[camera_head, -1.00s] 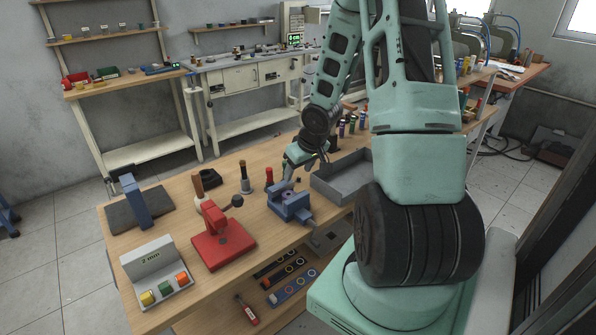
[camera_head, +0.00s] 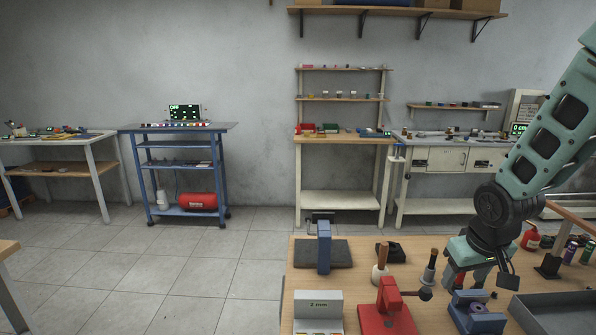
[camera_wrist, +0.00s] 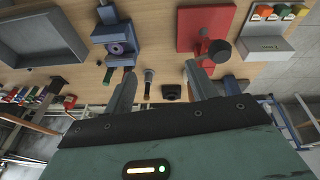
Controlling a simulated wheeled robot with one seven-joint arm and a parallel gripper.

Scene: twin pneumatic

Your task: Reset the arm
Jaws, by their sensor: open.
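My green arm comes in from the right in the head view. My gripper (camera_head: 468,277) hangs over the wooden workbench (camera_head: 300,275), close behind the blue vise (camera_head: 475,312). In the wrist view the two fingers of my gripper (camera_wrist: 160,78) stand wide apart with nothing held between them. A dark-headed, wooden-handled tool and a small black block (camera_wrist: 171,91) show beyond and between the fingers. The blue vise (camera_wrist: 117,40) and the red press (camera_wrist: 205,30) also show past the fingertips. The fingertips are partly hidden in the head view.
The red press (camera_head: 388,312), the 2 mm holder (camera_head: 318,308) and a blue stand (camera_head: 324,247) are on the bench. A grey tray (camera_head: 555,312) lies at the right. A blue cart (camera_head: 180,172) and a white-legged bench (camera_head: 340,200) stand by the wall. Open floor lies to the left.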

